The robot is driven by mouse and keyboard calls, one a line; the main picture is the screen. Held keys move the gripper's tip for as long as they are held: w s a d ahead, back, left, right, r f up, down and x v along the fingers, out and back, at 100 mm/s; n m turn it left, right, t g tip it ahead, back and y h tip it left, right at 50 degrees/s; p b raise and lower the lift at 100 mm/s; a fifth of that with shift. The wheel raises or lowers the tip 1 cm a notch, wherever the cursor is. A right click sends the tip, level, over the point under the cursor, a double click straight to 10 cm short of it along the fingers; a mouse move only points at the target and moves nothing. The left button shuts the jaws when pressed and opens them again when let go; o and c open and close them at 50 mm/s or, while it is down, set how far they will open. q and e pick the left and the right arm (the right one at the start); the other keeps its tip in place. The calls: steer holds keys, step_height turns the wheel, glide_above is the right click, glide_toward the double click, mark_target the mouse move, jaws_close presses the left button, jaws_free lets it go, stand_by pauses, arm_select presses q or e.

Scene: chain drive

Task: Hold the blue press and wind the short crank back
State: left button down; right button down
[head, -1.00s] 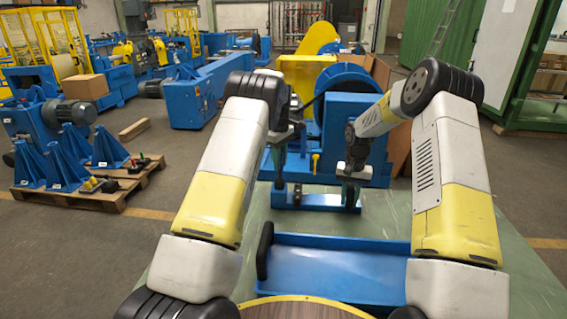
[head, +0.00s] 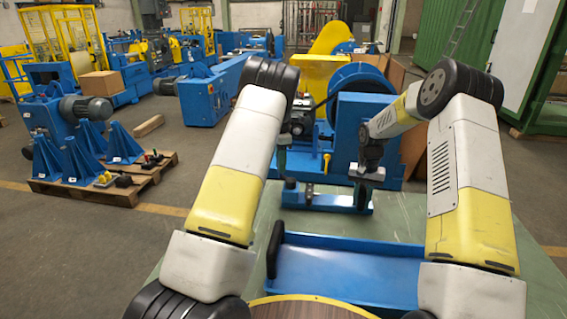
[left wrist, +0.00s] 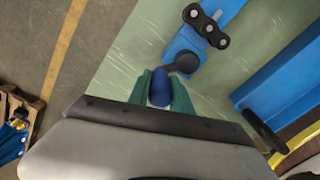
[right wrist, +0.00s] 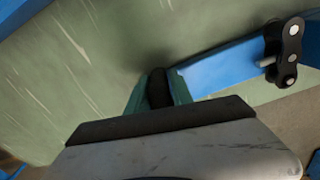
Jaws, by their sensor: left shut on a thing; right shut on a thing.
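A low blue fixture (head: 325,201) stands on the green table in front of the large blue machine. My left gripper (left wrist: 160,86) has its green fingers shut on the blue press (left wrist: 159,92), a rounded blue grip beside a black disc (left wrist: 187,62). In the head view my left gripper (head: 287,178) is at the fixture's left end. My right gripper (right wrist: 158,82) is shut on the black handle of the short crank (right wrist: 158,90). In the head view my right gripper (head: 361,190) is at the fixture's right end. The crank's arm is mostly hidden.
A blue tray (head: 345,272) with a black handle lies nearer on the green table (head: 400,218). The large blue machine (head: 352,130) stands behind the fixture.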

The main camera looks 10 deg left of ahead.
arm_select(q)
steer(key=shift+s+a+n, duration=0.25)
steer(key=shift+s+n, duration=0.25)
steer(key=shift+n, duration=0.7)
steer(key=c, duration=1.2)
jaws_free()
steer(key=shift+o, duration=0.2)
step_height(320, 180, up, 12)
